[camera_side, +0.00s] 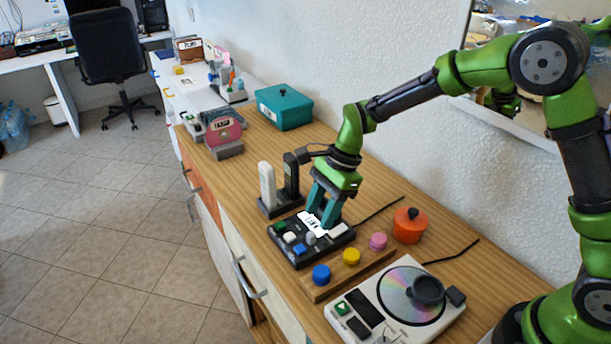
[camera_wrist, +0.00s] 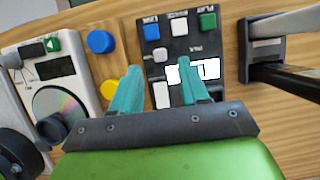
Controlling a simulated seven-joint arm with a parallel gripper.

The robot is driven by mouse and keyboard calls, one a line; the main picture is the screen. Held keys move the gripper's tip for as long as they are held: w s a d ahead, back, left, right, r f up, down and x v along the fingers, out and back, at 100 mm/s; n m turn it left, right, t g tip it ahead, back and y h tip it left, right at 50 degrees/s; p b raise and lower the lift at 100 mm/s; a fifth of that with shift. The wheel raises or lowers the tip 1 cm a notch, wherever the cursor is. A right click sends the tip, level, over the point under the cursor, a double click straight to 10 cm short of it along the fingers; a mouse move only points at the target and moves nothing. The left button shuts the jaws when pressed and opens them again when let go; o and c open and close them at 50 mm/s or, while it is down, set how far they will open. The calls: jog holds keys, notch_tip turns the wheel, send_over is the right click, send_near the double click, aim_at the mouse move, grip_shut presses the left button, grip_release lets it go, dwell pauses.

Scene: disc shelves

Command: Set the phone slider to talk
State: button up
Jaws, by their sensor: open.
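A black control box (camera_side: 293,252) sits on the wooden counter, with green, white and blue buttons along one edge. It also shows in the wrist view (camera_wrist: 178,48). A grey knob (camera_wrist: 160,55), a white panel with dark marks (camera_wrist: 207,71) and a plain white block (camera_wrist: 161,95) are on its top. I cannot tell for sure which part is the phone slider, and its lettering is too small to read. My gripper (camera_side: 322,212) is open, pointing down over the box. In the wrist view its teal fingers (camera_wrist: 159,66) stand apart with nothing held; they partly hide the white panel.
A cradle (camera_side: 283,206) with a white handset (camera_side: 267,184) and a black handset (camera_side: 291,176) stands just behind the box. A wooden strip with coloured knobs (camera_side: 351,257), a disc player (camera_side: 386,328) and an orange pot (camera_side: 409,226) are in front. The wall borders the counter.

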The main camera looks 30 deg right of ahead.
aim_at(311, 233)
jog(key=x, duration=0.5)
grip_shut()
dwell(0.3)
